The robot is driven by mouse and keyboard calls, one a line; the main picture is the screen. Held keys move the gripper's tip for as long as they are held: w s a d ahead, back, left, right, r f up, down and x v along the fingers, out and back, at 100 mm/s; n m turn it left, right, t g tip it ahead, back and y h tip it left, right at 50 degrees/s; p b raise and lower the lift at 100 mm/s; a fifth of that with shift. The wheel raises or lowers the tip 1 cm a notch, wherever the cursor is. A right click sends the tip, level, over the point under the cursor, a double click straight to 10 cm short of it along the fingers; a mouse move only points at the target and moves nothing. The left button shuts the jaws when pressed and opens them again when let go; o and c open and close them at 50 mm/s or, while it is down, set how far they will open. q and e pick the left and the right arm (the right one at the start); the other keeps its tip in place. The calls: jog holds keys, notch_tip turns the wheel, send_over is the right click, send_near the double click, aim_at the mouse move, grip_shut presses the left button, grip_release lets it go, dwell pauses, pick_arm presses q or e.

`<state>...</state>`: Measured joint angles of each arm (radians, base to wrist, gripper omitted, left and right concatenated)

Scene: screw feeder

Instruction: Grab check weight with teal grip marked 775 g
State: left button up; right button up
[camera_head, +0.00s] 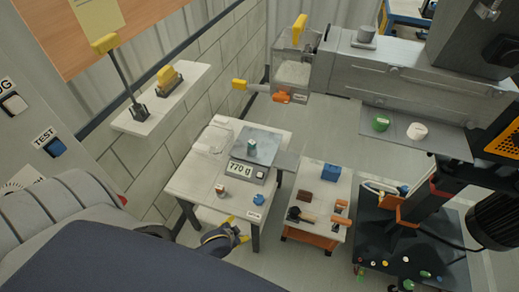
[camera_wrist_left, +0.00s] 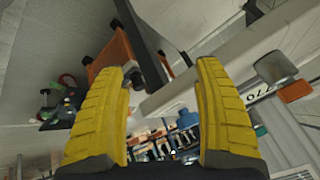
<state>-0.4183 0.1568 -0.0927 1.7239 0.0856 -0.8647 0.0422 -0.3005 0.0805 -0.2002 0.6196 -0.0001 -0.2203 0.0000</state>
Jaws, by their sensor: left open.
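A small weight with a green-teal top (camera_head: 252,145) stands on the pan of the scale (camera_head: 247,172), whose front reads 770 g. A small piece with a blue top (camera_head: 259,199) stands at the near right corner of the white table (camera_head: 190,189). A small brown and pale piece (camera_head: 220,189) stands near the table's front. No 775 g mark is legible on any of them. My left gripper (camera_head: 240,232), with yellow fingers, is below the table's front edge. In the left wrist view its fingers (camera_wrist_left: 163,105) are apart with nothing held between them. My right gripper is not in view.
A grey machine shelf (camera_head: 400,128) holds a green piece (camera_head: 381,124) and a white piece (camera_head: 417,131). In the left wrist view, a table edge (camera_wrist_left: 200,62) lies beyond the fingers.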

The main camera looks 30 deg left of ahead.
aim_at(250, 149)
pick_arm(q)
jog(key=w+a+r+t, duration=0.1)
jog(key=w+r, duration=0.1)
jog(key=w, duration=0.1)
jog(key=w+a+r+n+t, duration=0.1)
jog(key=w+a+r, duration=0.1)
jog(key=w+r, duration=0.1)
jog(key=w+a+r+n+t, duration=0.1)
jog(key=w+a+r, duration=0.1)
jog(key=w, duration=0.1)
jog(key=shift+w+r+h, duration=0.1)
jog(key=shift+r+h, duration=0.2)
jog(key=shift+r, duration=0.1)
jog(key=w+a+r+n+t, duration=0.3)
jog(key=w+a+r+t, duration=0.1)
jog(key=w+a+r, duration=0.4)
jog(key=shift+n, duration=0.3)
jog(key=x, duration=0.7)
jog(key=r+x, duration=0.1)
jog(key=x, duration=0.3)
jog(key=shift+w+d+r, duration=0.15)
jog(key=shift+w+d, duration=0.05)
jog(key=shift+d, duration=0.15)
jog(key=shift+d+x, duration=0.15)
jog(key=shift+x, duration=1.45)
jog(key=shift+d+x, duration=0.1)
jog(key=shift+x, duration=1.5)
jog(key=c, duration=1.5)
jog(key=shift+w+r, duration=0.1)
grip_shut()
